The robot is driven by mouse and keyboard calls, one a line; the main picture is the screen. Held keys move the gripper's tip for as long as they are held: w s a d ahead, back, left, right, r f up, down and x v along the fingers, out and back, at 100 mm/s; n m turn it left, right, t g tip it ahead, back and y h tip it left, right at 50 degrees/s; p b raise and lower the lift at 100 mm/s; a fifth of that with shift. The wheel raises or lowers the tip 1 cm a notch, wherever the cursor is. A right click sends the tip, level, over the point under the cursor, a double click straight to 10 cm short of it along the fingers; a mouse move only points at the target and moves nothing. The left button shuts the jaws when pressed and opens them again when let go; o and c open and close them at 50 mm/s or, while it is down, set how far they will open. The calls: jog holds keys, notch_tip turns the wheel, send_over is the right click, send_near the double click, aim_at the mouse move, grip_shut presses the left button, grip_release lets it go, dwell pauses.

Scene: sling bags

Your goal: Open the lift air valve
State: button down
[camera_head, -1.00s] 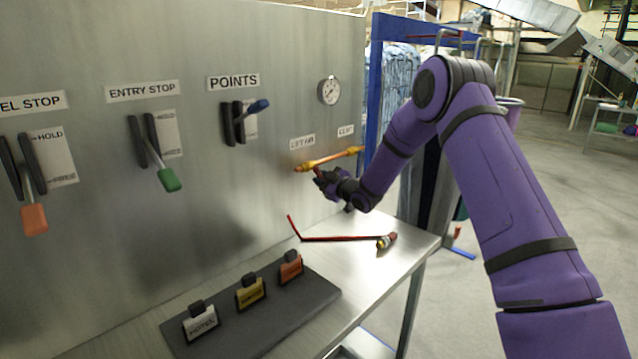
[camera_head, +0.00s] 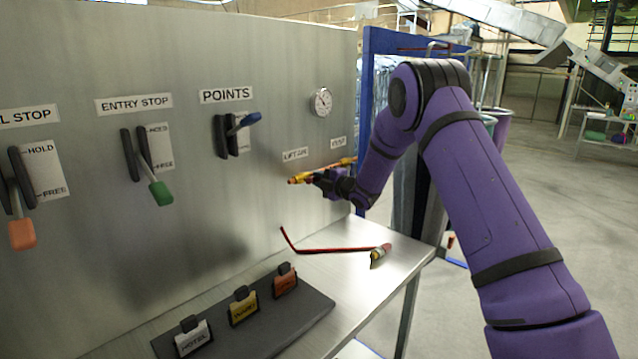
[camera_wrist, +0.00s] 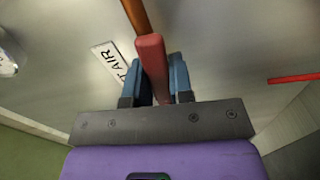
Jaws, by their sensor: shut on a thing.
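The lift air valve sits on a brass-orange pipe (camera_head: 298,180) on the metal panel, below the LIFT AIR label (camera_head: 295,154). My gripper (camera_head: 314,179) is at the pipe and hides part of it in the head view. In the wrist view, the red valve handle (camera_wrist: 151,55) lies between my blue fingers (camera_wrist: 158,80), which are shut on it. There the handle runs roughly in line with the pipe (camera_wrist: 136,14). The handle cannot be made out in the head view.
A round gauge (camera_head: 321,102) is above the pipe, with a VENT label (camera_head: 338,142) at right. Below, the bench (camera_head: 340,270) holds a bent red rod (camera_head: 330,250) and a dark tag tray (camera_head: 262,325).

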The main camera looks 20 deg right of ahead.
jog(key=shift+r+n, duration=0.15)
jog(key=shift+n, duration=0.35)
jog(key=c, duration=1)
grip_release()
jog(key=shift+r, duration=0.1)
jog(key=shift+s, duration=0.1)
jog(key=v, duration=1)
jog(key=shift+s+d, duration=0.2)
jog(key=shift+s, duration=0.05)
